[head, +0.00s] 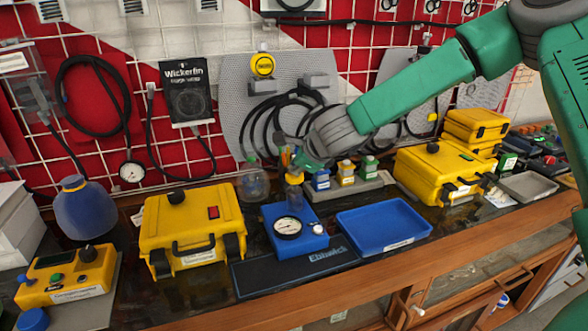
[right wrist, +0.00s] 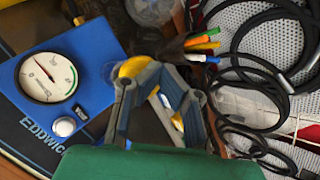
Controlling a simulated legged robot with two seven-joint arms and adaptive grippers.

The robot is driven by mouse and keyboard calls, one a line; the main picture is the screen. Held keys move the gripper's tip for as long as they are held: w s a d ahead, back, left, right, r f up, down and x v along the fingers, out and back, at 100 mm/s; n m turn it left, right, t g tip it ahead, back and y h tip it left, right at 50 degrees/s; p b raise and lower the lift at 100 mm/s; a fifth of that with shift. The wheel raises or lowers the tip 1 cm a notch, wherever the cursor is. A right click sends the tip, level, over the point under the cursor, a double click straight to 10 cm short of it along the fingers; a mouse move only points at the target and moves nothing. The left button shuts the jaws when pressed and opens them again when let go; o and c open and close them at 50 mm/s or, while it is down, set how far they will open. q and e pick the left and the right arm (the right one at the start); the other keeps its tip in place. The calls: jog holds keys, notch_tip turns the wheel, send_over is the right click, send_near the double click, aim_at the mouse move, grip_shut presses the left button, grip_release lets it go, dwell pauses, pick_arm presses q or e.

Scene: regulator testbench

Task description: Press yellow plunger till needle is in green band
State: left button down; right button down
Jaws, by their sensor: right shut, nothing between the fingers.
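The blue regulator block (head: 312,243) stands on the dark bench mat, with a round white gauge (head: 288,226) on its front. In the right wrist view the gauge (right wrist: 48,78) has a green band along the right side of its dial; the dark needle points to the upper left, outside that band. The yellow plunger (head: 294,178) tops a clear cylinder behind the gauge and also shows in the right wrist view (right wrist: 134,67). My right gripper (head: 298,162) is shut and empty, close above the plunger; contact cannot be told. My left gripper is not in view.
A yellow case (head: 192,225) stands left of the block, and an empty blue tray (head: 383,227) lies right of it. Small bottles (head: 346,174) stand close behind.

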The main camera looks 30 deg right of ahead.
jog(key=shift+f+b, duration=0.4)
jog(key=shift+f, duration=0.25)
jog(key=shift+r, duration=0.15)
dwell(0.4)
jog(key=shift+r+p, duration=1.85)
jog(key=shift+r, duration=0.1)
notch_tip(320, 180, up, 5)
jog(key=p, duration=0.4)
jog(key=shift+p, duration=0.35)
dwell(0.8)
